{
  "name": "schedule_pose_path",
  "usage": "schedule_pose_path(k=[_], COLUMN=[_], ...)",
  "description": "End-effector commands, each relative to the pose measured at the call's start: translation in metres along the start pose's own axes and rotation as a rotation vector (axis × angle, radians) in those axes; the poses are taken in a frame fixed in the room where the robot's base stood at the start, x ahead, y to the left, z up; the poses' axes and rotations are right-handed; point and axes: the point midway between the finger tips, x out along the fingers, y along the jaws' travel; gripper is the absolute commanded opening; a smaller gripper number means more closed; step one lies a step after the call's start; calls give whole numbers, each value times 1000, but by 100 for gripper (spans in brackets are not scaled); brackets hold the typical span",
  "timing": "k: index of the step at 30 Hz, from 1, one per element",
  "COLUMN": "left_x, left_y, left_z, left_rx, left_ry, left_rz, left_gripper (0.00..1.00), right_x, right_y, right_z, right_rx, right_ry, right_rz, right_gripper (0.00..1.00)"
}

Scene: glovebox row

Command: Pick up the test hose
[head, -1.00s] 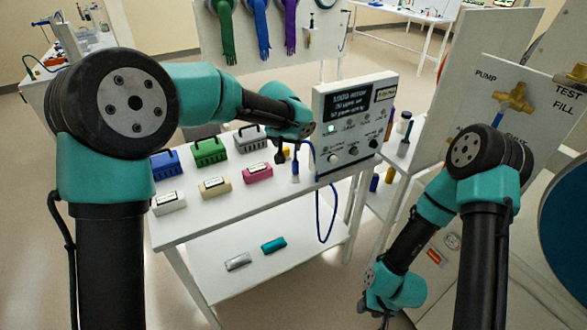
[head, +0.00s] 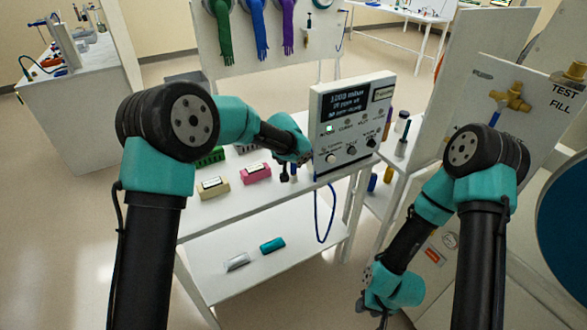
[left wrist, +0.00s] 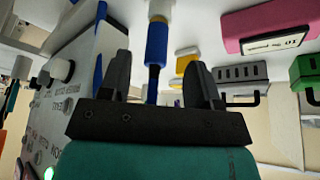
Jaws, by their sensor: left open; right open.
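The test hose appears to be the blue hose (head: 317,215) that hangs in a loop below the table's right end. In the left wrist view, a blue and white hose end (left wrist: 157,45) stands between the fingers, with a clear gap on either side. My left gripper (left wrist: 158,65) is open around it and not closed on it. In the head view, my left gripper (head: 287,172) is beside the control box, and its wrist hides most of the hose end. My right gripper (head: 382,318) is low at the bottom, open, away from the hose, its fingers barely visible.
The control box (head: 350,120) stands close right of my left gripper. A pink block (head: 257,173) and a cream block (head: 213,188) lie to its left on the white table (head: 225,215). Grey and teal pieces (head: 272,245) lie on the lower shelf.

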Motion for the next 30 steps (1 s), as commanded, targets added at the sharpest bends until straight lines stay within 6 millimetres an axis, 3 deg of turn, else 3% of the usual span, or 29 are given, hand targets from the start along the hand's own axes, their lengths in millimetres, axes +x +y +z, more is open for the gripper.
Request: schedule_pose_path(k=[7, 18, 30], left_x=[6, 49, 52], left_y=[1, 3, 3], left_z=[-1, -4, -5], left_rx=[0, -1, 0], left_ry=[-1, -2, 0], left_rz=[0, 0, 0], left_gripper=[57, 57, 57], right_x=[0, 0, 0], right_y=[0, 0, 0], right_z=[0, 0, 0], right_rx=[0, 0, 0], right_ry=[0, 0, 0], right_rz=[0, 0, 0], right_gripper=[43, 43, 43])
